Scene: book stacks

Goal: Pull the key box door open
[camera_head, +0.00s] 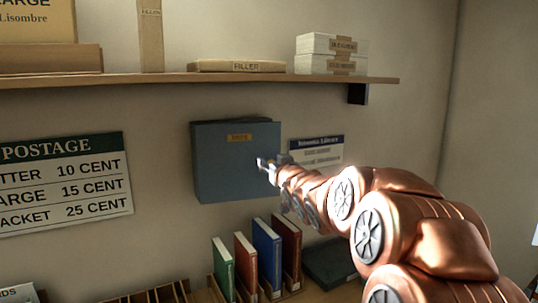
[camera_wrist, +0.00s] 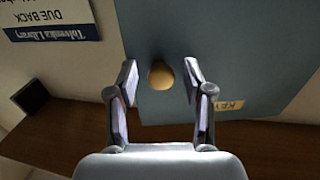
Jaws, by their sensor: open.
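The blue-grey key box (camera_head: 222,165) is on the wall below the shelf, with a small yellow label at the top of its door. Its door looks shut. In the wrist view the door (camera_wrist: 230,45) fills the upper middle, and its round brass-coloured knob (camera_wrist: 161,75) sits between my gripper's fingers. My gripper (camera_wrist: 158,85) is open, with one finger on each side of the knob and a gap on both sides. In the head view my gripper (camera_head: 266,164) reaches the right part of the door and hides the knob.
A wooden shelf (camera_head: 180,80) with boxes runs above the key box. Several upright books (camera_head: 265,255) stand below it. A library notice (camera_head: 316,151) is on the wall to the right, and a postage sign (camera_head: 65,180) to the left.

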